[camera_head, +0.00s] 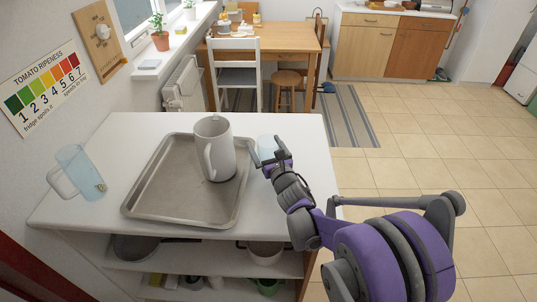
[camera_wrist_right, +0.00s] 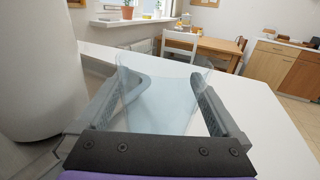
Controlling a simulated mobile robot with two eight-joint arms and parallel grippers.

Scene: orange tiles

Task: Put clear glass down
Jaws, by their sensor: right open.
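A clear, light-blue glass (camera_head: 266,144) is at the right of the white counter top (camera_head: 285,203), beside the tray, partly hidden by my right gripper (camera_head: 267,153). In the right wrist view the clear glass (camera_wrist_right: 165,112) is between the two spread fingers of my right gripper (camera_wrist_right: 156,82). The gripper is open around it. The glass looks upright; I cannot tell whether a finger touches it. My left gripper is not in view.
A metal tray (camera_head: 150,190) holds a large grey jug (camera_head: 213,140), close left of my right gripper. A second clear, handled glass vessel (camera_head: 78,170) stands at the counter's left. Shelves with pans are below. The counter's front right is clear.

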